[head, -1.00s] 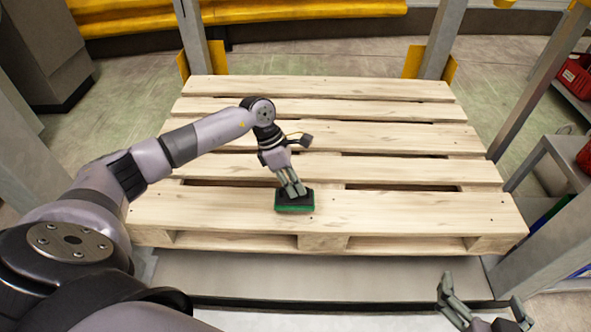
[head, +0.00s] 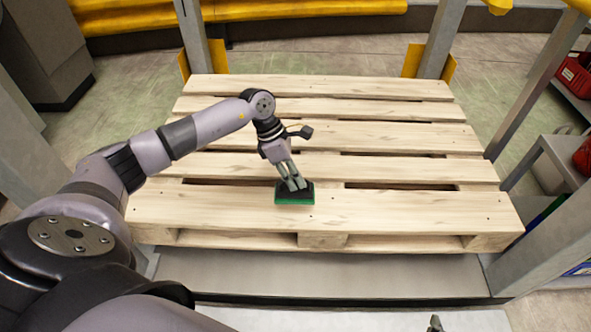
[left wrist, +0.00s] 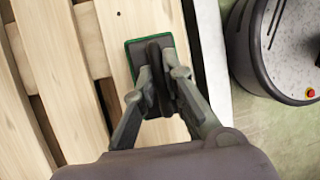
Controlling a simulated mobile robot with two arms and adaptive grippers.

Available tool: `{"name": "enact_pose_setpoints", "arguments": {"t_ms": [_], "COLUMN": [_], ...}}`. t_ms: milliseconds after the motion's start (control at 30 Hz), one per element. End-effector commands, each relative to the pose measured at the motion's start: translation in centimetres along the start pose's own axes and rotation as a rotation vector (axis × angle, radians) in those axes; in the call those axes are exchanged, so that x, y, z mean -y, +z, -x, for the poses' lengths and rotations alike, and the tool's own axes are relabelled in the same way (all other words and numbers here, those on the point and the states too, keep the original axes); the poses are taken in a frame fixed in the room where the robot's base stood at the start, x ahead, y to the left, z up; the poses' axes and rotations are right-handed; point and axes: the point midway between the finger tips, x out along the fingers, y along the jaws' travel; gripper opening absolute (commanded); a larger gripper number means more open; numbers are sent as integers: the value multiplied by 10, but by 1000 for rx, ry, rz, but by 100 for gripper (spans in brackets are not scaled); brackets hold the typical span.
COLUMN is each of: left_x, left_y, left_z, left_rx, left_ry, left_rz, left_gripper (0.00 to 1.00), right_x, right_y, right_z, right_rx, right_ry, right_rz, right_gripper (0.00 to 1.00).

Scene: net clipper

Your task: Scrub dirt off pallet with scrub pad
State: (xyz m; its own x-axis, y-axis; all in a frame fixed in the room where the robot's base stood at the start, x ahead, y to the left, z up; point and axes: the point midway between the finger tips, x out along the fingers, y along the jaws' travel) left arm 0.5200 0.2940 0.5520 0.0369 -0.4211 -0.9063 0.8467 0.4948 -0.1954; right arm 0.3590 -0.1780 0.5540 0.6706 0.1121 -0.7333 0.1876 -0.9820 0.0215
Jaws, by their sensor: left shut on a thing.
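The wooden pallet (head: 420,207) lies in front of me with its pale slats running left to right; I see no clear dirt patch on it. The scrub pad (head: 295,200), black on top with a green lower edge, rests on the front slat near its middle. My left gripper (head: 292,183) is shut on the pad's upper part from above. In the left wrist view the pad (left wrist: 133,66) lies flat on a slat beneath the fingers. Of my right gripper (head: 436,323) only a fingertip shows at the bottom edge.
Grey posts (head: 441,40) with yellow feet stand behind the pallet. A grey rack (head: 545,165) with red bins is close on the right. A grey step (head: 330,272) runs along the pallet's front. The rest of the pallet top is clear.

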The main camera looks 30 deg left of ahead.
Motion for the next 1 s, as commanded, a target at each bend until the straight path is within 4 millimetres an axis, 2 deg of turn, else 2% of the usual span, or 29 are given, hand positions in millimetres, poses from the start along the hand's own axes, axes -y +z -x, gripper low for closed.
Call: {"name": "enact_pose_setpoints", "arguments": {"t_ms": [700, 1000], "left_x": [2, 2], "left_y": [5, 5], "left_z": [18, 20], "left_rx": [1, 1], "left_ry": [2, 2], "left_rz": [4, 4], "left_gripper": [0, 0], "right_x": [-7, -8], "right_y": [58, 65], "right_z": [21, 25], "right_rx": [281, 318], "right_ry": [15, 17], "right_rz": [-8, -9], "right_gripper": [95, 95]}}
